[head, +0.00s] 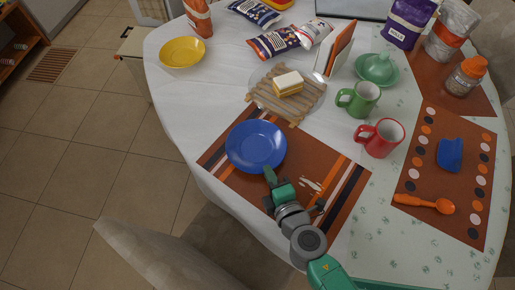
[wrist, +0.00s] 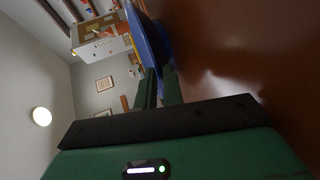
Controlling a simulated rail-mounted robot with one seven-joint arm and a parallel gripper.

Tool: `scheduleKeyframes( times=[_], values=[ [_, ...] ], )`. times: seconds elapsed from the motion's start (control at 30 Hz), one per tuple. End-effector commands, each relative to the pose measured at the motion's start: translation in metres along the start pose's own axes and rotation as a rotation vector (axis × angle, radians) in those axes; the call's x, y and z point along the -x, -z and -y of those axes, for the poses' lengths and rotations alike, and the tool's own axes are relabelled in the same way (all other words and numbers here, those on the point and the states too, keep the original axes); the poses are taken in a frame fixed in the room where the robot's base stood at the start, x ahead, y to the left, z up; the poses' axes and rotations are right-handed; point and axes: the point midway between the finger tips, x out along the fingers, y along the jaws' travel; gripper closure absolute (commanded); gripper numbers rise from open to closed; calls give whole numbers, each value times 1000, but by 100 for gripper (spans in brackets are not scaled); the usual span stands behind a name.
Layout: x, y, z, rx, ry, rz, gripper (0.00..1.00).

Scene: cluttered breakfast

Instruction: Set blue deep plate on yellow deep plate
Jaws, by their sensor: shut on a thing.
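The blue deep plate (head: 256,145) is over the brown striped placemat near the table's front edge. My gripper (head: 270,178) is shut on the plate's near rim. In the wrist view the plate (wrist: 146,40) shows edge-on between the two green fingers (wrist: 159,86). I cannot tell for sure whether the plate touches the placemat. The yellow deep plate (head: 182,53) lies empty at the far left of the table, near its edge.
A wooden slatted board (head: 262,98) with a sandwich (head: 288,84) lies behind the blue plate. A green mug (head: 360,99) and a red mug (head: 380,138) stand to the right. Snack packs (head: 272,42) lie at the back. White tablecloth left of the board is free.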

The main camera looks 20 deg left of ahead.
Motion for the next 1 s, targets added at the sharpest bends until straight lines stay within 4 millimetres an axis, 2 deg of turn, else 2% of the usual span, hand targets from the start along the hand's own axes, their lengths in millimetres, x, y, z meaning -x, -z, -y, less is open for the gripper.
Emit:
scheduleKeyframes(
  times=[0.57,1.0],
  values=[
    [0,-1,1,0,3,2,100],
    [8,0,-25,0,1,1,100]
  ],
)
